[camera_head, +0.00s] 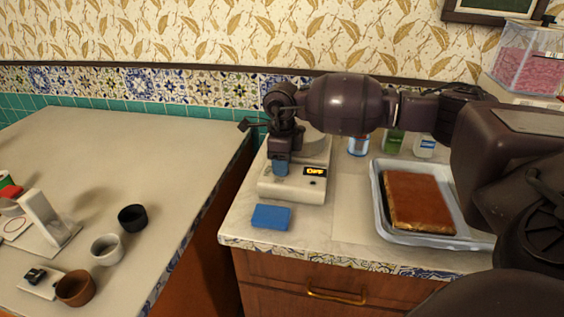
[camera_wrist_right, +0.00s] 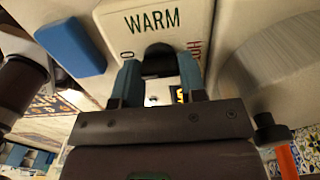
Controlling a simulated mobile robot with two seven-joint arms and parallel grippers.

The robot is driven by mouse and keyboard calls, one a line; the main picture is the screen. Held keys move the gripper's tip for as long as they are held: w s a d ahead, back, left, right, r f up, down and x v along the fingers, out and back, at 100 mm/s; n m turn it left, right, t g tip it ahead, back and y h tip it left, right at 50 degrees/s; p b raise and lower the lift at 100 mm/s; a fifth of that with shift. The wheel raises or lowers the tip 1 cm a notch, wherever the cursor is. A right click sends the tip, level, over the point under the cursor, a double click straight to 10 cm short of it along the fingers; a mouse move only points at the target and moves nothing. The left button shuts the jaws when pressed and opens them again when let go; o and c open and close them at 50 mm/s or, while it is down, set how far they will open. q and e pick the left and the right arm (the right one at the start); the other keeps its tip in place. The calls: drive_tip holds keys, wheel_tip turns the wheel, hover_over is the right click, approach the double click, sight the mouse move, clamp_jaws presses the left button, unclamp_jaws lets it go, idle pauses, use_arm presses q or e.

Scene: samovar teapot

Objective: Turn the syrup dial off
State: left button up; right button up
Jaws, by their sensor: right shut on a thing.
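The syrup warmer (camera_head: 290,189), a pale box-shaped unit, stands on the right counter. Its small dark display (camera_head: 315,171) shows orange letters that look like OFF. In the right wrist view the warmer's panel (camera_wrist_right: 185,13) carries the word WARM, an O on the left and a red word, partly hidden, on the right. My right gripper (camera_head: 280,167) reaches down onto the front left of the warmer. In the wrist view, its teal fingers (camera_wrist_right: 158,72) are shut on the dark dial (camera_wrist_right: 157,53), one on each side. My left gripper is not in view.
A blue sponge-like block (camera_head: 271,217) lies in front of the warmer. A tray (camera_head: 381,214) with a brown slab (camera_head: 420,201) is to the right, several bottles (camera_head: 393,144) behind. Cups (camera_head: 132,217) stand on the left counter, across a gap.

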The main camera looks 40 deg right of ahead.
drive_tip(key=o, duration=0.9)
drive_tip(key=shift+r, duration=0.1)
drive_tip(key=shift+r+p, duration=0.6)
drive_tip(key=shift+r, duration=4.75)
